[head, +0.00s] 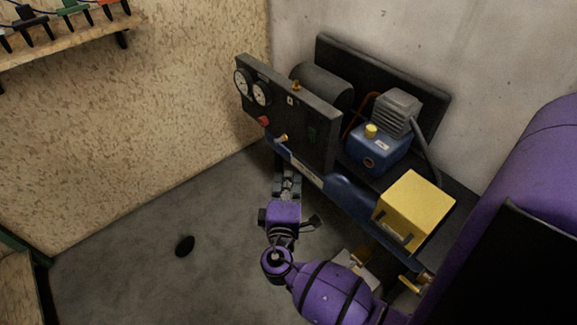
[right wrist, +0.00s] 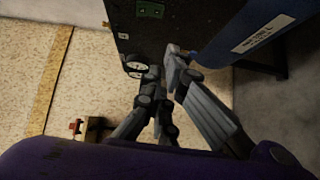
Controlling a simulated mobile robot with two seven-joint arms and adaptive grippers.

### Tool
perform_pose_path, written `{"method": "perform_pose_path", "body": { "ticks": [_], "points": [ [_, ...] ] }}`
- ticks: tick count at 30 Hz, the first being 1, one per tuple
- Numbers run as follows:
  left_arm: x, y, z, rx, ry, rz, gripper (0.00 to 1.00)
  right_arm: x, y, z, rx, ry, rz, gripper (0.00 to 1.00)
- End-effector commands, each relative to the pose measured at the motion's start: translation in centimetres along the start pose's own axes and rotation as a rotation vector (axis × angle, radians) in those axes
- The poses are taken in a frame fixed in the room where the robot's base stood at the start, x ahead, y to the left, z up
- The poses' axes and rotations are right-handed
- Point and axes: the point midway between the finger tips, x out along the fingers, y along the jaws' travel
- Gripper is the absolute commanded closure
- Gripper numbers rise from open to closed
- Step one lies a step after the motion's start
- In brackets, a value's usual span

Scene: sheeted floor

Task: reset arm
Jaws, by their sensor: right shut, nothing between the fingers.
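My right arm reaches up from the bottom of the head view. Its gripper (head: 288,178) is beside the lower front of the compressor unit, just below the dark gauge panel (head: 290,112) and the blue tank (head: 345,195). In the right wrist view the fingers of the right gripper (right wrist: 164,72) are together, with nothing seen between them. The dark panel (right wrist: 140,30) and the blue tank (right wrist: 250,28) are close behind the fingertips there. I cannot tell whether they touch. My left gripper is not in view.
A yellow box (head: 414,208) and a blue pump (head: 379,150) sit on the unit. A shelf (head: 65,45) with tools is on the left wall. A bench edge (head: 20,285) is at lower left. The floor (head: 130,260) is mostly clear except for a dark oval (head: 185,246).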

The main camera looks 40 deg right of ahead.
Motion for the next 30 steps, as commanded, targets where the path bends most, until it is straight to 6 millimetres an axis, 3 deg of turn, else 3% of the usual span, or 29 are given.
{"method": "perform_pose_path", "body": {
  "ticks": [20, 26, 29, 30],
  "points": [
    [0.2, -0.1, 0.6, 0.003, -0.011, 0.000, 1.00, -0.3, -0.2, -0.3, -0.006, 0.013, -0.006, 1.00],
    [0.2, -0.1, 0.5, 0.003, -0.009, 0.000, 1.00, -1.5, -3.6, -3.5, 0.125, 0.133, -0.215, 1.00],
    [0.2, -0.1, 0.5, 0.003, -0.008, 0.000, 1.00, -5.1, -7.7, -3.7, 0.257, 0.199, -0.421, 1.00],
    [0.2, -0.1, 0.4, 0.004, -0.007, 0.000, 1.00, -7.1, -9.3, -3.5, 0.319, 0.220, -0.507, 1.00]
  ]
}}
